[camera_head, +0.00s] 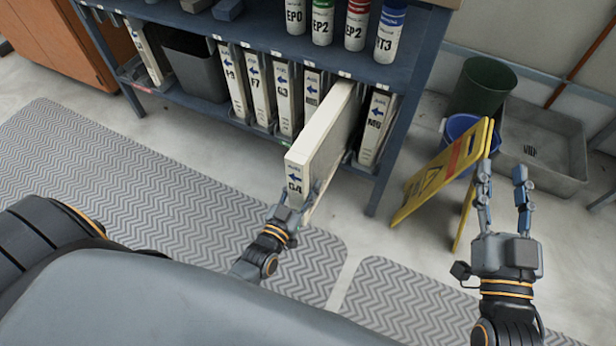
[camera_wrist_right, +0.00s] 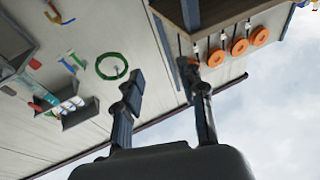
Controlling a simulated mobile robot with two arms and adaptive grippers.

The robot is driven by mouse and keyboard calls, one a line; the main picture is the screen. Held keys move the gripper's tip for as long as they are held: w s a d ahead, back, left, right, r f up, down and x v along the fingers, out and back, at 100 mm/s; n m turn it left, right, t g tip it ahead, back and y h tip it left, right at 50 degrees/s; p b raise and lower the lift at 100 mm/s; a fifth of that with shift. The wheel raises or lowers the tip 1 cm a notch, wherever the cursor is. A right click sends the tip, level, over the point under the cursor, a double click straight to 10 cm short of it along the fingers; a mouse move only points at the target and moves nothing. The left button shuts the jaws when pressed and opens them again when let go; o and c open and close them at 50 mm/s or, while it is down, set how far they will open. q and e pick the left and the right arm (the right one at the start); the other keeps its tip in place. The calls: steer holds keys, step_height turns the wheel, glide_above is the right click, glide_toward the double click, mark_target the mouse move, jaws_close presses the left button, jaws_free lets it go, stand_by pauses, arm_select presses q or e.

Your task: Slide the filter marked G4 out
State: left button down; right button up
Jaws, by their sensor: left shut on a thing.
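The filter marked G4 (camera_head: 325,138) is a flat, pale panel with a blue arrow on its narrow front face. In the head view it sticks far out of the lower shelf of the blue rack, its back end still between the other filters. My left gripper (camera_head: 291,208) is shut on its front end near the lower edge; the fingertips are partly hidden. My right gripper (camera_head: 503,175) is open and empty, to the right near the yellow sign. Its two fingers stand apart in the right wrist view (camera_wrist_right: 165,100).
Other filters such as M6 (camera_head: 374,128) and G3 (camera_head: 287,98) stand in the rack (camera_head: 385,165). Labelled cans (camera_head: 355,22) stand above. A yellow floor sign (camera_head: 440,175), blue bucket (camera_head: 462,128) and green bin (camera_head: 483,85) are right. Grey mats (camera_head: 130,190) cover the floor in front.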

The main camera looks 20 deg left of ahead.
arm_select(q)
steer(key=s+p, duration=0.1)
steer(key=s, duration=0.2)
steer(key=s+p, duration=0.1)
steer(key=s, duration=0.3)
steer(key=shift+a+r, duration=0.15)
steer(key=p, duration=0.3)
glide_toward(296, 200)
steer(key=shift+s+a+r, duration=0.1)
steer(key=shift+s+r, duration=0.05)
steer(key=shift+s, duration=2.2)
arm_select(e)
steer(key=s+d+f+g+h, duration=0.2)
steer(key=s+f+g, duration=0.2)
steer(key=f+g, duration=0.2)
steer(key=s+d+f+g+h, duration=0.1)
steer(key=s+d+f+g, duration=0.2)
steer(key=f, duration=0.8)
steer(key=shift+s+f+m+g+h, duration=0.35)
steer(key=shift+s+g, duration=0.9)
steer(key=shift+g, duration=0.55)
arm_select(q)
steer(key=shift+a, duration=0.1)
